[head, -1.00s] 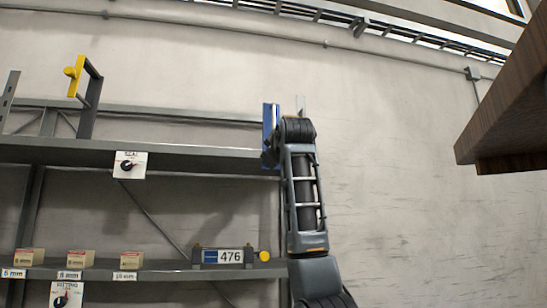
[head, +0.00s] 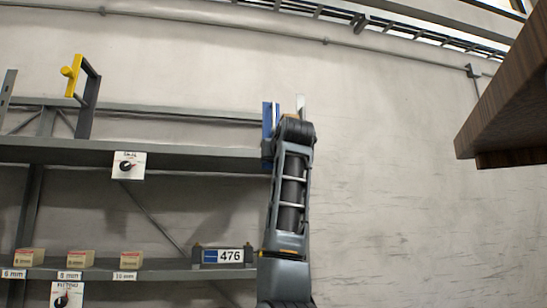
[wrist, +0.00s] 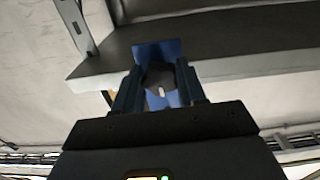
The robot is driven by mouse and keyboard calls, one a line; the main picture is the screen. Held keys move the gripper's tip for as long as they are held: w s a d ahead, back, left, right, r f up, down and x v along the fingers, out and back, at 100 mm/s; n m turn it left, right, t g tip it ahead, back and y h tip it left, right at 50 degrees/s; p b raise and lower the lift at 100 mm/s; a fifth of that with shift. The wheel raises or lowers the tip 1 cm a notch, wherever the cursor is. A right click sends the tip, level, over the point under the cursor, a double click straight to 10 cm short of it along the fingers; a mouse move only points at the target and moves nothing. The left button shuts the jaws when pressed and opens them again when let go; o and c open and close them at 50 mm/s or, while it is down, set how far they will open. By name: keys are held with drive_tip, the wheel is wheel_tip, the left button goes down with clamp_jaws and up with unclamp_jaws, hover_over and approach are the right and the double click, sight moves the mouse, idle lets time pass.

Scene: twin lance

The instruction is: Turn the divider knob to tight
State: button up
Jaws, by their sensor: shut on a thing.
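A dark round knob (wrist: 158,75) with a white pointer mark sits on a blue plate (wrist: 148,50) in the wrist view. The pointer runs nearly up and down in that picture. My gripper (wrist: 161,84) is shut on the knob, one finger on each side. In the head view the blue plate (head: 267,121) stands at the right end of the upper shelf, partly behind my arm. My gripper and the knob are hidden there. No word for tight is readable near the knob.
The upper shelf (head: 200,158) carries a white dial plate (head: 138,172) and a yellow-handled bracket (head: 71,77). The lower shelf (head: 165,270) holds small boxes (head: 80,258), a 476 sign (head: 231,256) and another dial plate (head: 57,302). A brown wooden edge (head: 500,125) juts in at right.

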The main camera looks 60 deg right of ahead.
drive_tip(key=shift+f, duration=0.1)
idle(0.4)
drive_tip(key=o, duration=1.1)
drive_tip(key=shift+c, duration=0.2)
drive_tip(key=b+v, duration=0.2)
drive_tip(key=v, duration=0.6)
drive_tip(key=shift+d, duration=0.1)
